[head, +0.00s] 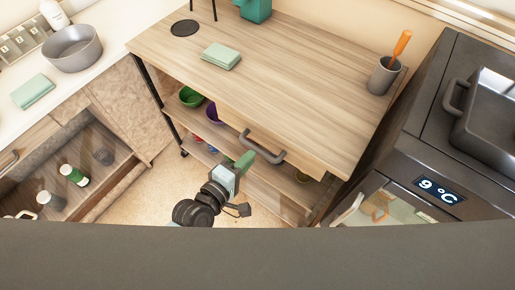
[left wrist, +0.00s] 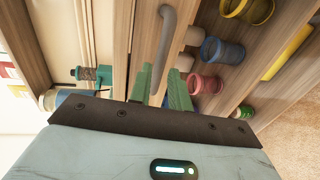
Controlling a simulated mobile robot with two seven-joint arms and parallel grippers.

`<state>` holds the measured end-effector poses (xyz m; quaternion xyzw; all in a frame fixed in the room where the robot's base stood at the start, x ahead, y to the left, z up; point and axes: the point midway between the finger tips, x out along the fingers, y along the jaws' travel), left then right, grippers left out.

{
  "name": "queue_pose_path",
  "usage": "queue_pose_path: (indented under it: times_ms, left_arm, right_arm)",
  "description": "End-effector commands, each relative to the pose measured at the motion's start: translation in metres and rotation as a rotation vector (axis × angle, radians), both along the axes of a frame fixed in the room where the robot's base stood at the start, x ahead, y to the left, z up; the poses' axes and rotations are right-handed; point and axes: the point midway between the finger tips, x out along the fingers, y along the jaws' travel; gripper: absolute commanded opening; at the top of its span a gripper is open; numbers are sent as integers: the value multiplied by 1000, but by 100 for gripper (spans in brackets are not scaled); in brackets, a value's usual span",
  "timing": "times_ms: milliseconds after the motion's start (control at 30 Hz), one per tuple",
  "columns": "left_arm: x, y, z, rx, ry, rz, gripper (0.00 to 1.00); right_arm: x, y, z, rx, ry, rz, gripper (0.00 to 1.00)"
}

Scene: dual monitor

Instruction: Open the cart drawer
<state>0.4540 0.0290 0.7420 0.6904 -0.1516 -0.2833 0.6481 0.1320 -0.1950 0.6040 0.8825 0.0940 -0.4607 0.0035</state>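The wooden cart (head: 265,55) stands in the middle of the head view. Its drawer (head: 302,163) sits under the front edge of the top and looks shut. A dark grey bar handle (head: 263,148) is on the drawer front. My left gripper (head: 246,159) is at the left end of this handle. In the left wrist view the green fingers of my left gripper (left wrist: 160,84) are apart, with the lower end of the handle (left wrist: 167,35) showing between them. I cannot tell whether either finger touches it. My right gripper is in neither view.
Several bowls and cups, including a green bowl (head: 190,97), stand on the cart's shelves below. A folded cloth (head: 221,56) and a grey utensil cup (head: 384,76) are on top. An oven (head: 440,160) stands close on the right, a counter (head: 90,35) on the left.

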Motion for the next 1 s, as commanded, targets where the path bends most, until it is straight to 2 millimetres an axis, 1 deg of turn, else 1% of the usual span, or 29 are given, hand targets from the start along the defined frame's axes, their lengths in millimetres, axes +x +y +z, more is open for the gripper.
queue_pose_path:
  times_ms: [33,100,300,433,700,733,867,1000]
  left_arm:
    - [8,-5,-1,-2,-1,1,19]
    - [16,-11,-4,0,-1,1,19]
    - [34,-24,-9,-1,0,1,19]
    - [39,-28,-10,1,-1,1,19]
    - [40,-29,-10,1,-1,1,19]
    - [40,-29,-10,1,-1,1,17]
    - [40,-29,-10,1,-1,1,0]
    - [40,-29,-10,1,-1,1,0]
  right_arm:
    - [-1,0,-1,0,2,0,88]
    - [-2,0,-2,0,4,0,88]
    - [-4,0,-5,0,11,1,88]
    - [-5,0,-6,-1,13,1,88]
    - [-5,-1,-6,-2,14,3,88]
    - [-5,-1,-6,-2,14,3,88]
    - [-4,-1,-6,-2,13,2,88]
    - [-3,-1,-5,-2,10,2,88]
